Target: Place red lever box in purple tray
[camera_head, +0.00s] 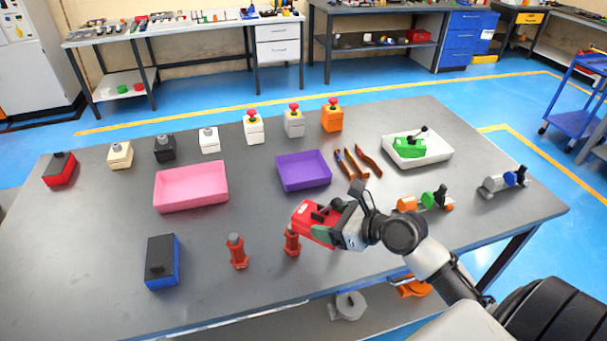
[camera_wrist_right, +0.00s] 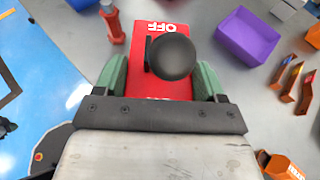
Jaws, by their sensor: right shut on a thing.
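The red lever box (camera_head: 312,222) is held in my right gripper (camera_head: 330,225) above the grey table, in front of the purple tray. In the right wrist view the red lever box (camera_wrist_right: 165,52) has a black round knob and an "OFF" label, and the green fingers of my right gripper (camera_wrist_right: 160,80) press on its two sides. The purple tray (camera_head: 304,182) is empty and sits mid-table. It also shows at the upper right of the right wrist view (camera_wrist_right: 248,52). My left gripper is not in view.
Red bottle-shaped pieces (camera_head: 237,252) stand near the front edge. A white tray (camera_head: 440,155) holds a green lever box (camera_head: 408,147). Several button boxes line the back.

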